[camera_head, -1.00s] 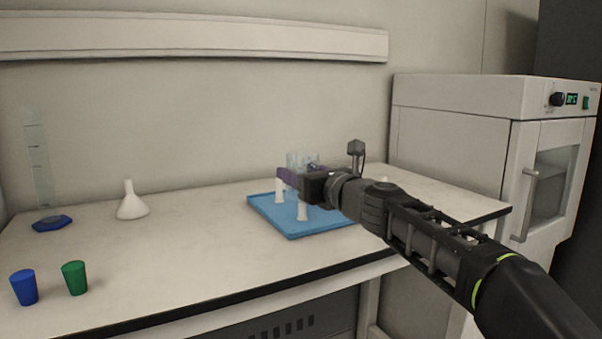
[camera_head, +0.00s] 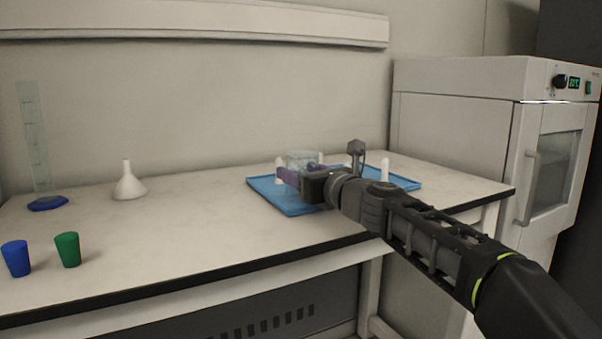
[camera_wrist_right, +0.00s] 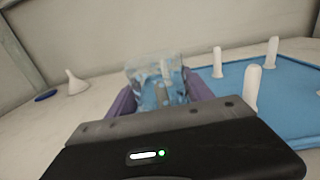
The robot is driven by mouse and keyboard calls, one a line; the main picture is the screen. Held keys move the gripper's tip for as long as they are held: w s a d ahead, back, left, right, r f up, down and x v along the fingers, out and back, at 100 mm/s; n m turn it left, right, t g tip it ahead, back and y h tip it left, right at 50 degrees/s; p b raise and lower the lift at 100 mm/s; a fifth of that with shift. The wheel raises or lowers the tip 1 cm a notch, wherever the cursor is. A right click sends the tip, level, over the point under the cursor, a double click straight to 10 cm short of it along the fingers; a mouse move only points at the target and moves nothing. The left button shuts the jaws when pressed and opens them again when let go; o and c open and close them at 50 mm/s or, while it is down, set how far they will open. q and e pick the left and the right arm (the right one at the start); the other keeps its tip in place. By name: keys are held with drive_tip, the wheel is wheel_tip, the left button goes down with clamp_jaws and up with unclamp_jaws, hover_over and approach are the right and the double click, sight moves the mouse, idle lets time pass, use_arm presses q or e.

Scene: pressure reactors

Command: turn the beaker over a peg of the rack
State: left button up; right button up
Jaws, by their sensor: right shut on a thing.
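The clear beaker (camera_head: 301,160) is between the purple fingers of my right gripper (camera_head: 289,177), which is shut on it over the left part of the rack. In the right wrist view the beaker (camera_wrist_right: 152,75) sits between both fingers, and pale shapes show through its wall. I cannot tell which end is its mouth, or whether a peg is inside it. The rack (camera_head: 265,190) is a blue tray with upright white pegs. One peg (camera_head: 384,168) stands free at the right, and others show in the wrist view (camera_wrist_right: 252,88). My gripper hides part of the rack. My left gripper is not in view.
A white oven (camera_head: 455,120) stands at the right. The bench middle is clear.

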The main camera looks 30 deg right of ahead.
drive_tip(key=o, duration=1.7)
drive_tip(key=shift+c, duration=0.2)
drive_tip(key=s, duration=0.7)
drive_tip(key=shift+s+d+r+p, duration=0.1)
drive_tip(key=shift+d+p, duration=0.05)
drive_tip(key=shift+p, duration=0.2)
drive_tip(key=shift+s, duration=0.3)
